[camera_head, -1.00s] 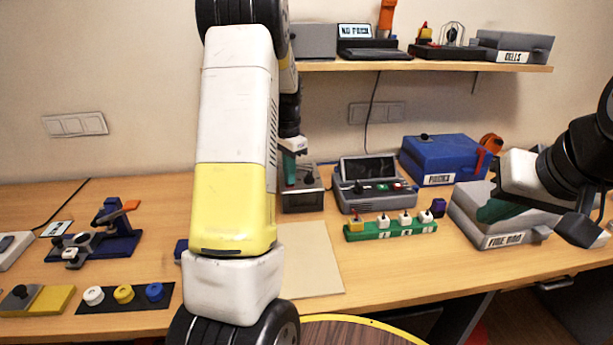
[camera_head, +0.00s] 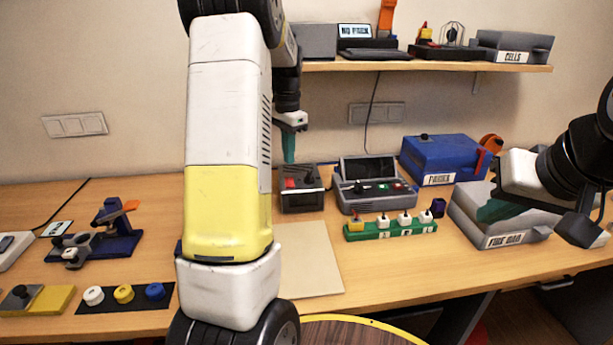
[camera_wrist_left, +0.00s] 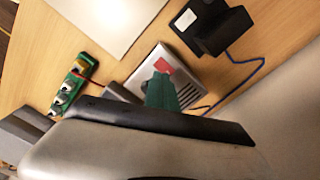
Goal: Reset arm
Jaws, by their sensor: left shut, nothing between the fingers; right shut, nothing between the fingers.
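My left arm fills the left middle of the head view. My left gripper (camera_head: 289,155) points down, shut and empty, above a small grey device with a red part (camera_head: 299,188). My right gripper (camera_head: 492,211) is at the right of the head view, shut and empty, in front of the grey box labelled as a fuse box (camera_head: 512,236). I cannot tell whether it touches the box.
A grey console with a screen (camera_head: 374,187), a green strip with several white plugs (camera_head: 390,229) and a blue box (camera_head: 440,160) stand on the table. A beige mat (camera_head: 312,262) lies bare in front. A shelf (camera_head: 420,66) hangs above.

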